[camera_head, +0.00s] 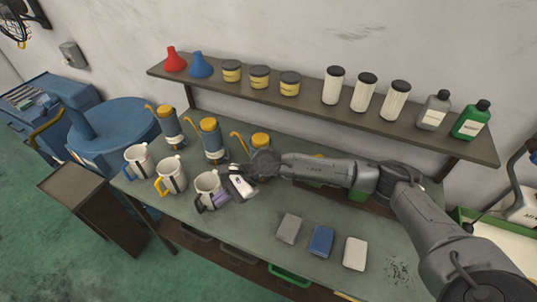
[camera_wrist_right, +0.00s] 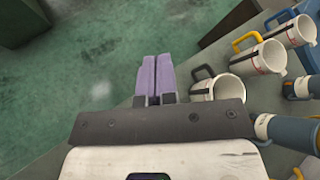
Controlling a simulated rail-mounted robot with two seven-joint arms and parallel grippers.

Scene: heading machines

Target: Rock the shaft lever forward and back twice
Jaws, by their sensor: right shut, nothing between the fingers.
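I cannot make out a part that is clearly the shaft lever in either view. My right gripper (camera_head: 218,198) is over the left part of the bench, by the third white mug (camera_head: 207,186) with a dark handle. Its purple fingers are shut together with nothing between them, as the right wrist view (camera_wrist_right: 154,76) shows. In that view the mug (camera_wrist_right: 216,89) is just right of the fingers; whether they touch cannot be told. My left gripper is not in view.
Two more white mugs (camera_head: 138,160) (camera_head: 171,175), blue-and-orange oil cans (camera_head: 211,140) and three cloth-like blocks (camera_head: 321,240) stand on the bench (camera_head: 250,222). A shelf (camera_head: 310,106) above holds funnels, jars and bottles. A blue machine (camera_head: 115,125) is at left.

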